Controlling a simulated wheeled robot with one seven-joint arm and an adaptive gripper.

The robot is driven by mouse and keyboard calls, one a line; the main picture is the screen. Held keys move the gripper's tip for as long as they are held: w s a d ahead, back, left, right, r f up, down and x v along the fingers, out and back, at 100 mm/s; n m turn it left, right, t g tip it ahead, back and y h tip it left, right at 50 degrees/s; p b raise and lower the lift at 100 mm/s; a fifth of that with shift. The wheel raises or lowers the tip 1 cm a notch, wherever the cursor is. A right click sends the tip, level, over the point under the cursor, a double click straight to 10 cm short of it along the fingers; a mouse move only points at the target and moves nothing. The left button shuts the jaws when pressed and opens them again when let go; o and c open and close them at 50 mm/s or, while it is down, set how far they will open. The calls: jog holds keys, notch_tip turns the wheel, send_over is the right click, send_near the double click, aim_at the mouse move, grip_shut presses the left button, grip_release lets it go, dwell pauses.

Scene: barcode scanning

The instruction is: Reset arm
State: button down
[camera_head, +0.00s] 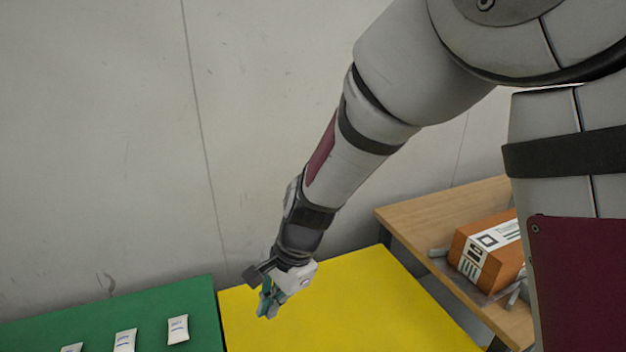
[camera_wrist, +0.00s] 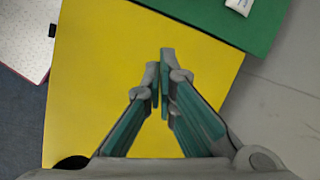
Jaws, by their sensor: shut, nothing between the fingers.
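My gripper (camera_head: 268,300) hangs at the end of my arm over the yellow table surface (camera_head: 345,300), pointing down. In the wrist view, the gripper (camera_wrist: 162,95) has its two fingers together and nothing shows between them. The yellow surface (camera_wrist: 95,85) fills most of the wrist view below the fingers and is bare where it shows.
A green surface (camera_head: 205,335) with several white labelled pieces, one of them here (camera_head: 178,329), adjoins the yellow one at left. A wooden table (camera_head: 425,215) at right holds an orange box (camera_head: 480,262) with white labels. A grey wall (camera_head: 100,130) stands behind.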

jog(key=s+d+r+n+t, duration=0.1)
jog(key=s+d+r+n, duration=0.1)
jog(key=d+r, duration=0.5)
jog(key=s+d+r+n+t, duration=0.1)
jog(key=s+d+r+n, duration=0.15)
jog(key=d+r, duration=0.35)
jog(key=s+d+r+n+t+h, duration=0.2)
jog(key=s+d+r+n+h, duration=0.1)
jog(key=s+d, duration=0.9)
jog(key=shift+d+r+n+t+h, duration=0.35)
jog(key=shift+d+r+n, duration=0.5)
jog(key=shift+d+r, duration=0.3)
jog(key=shift+a, duration=0.15)
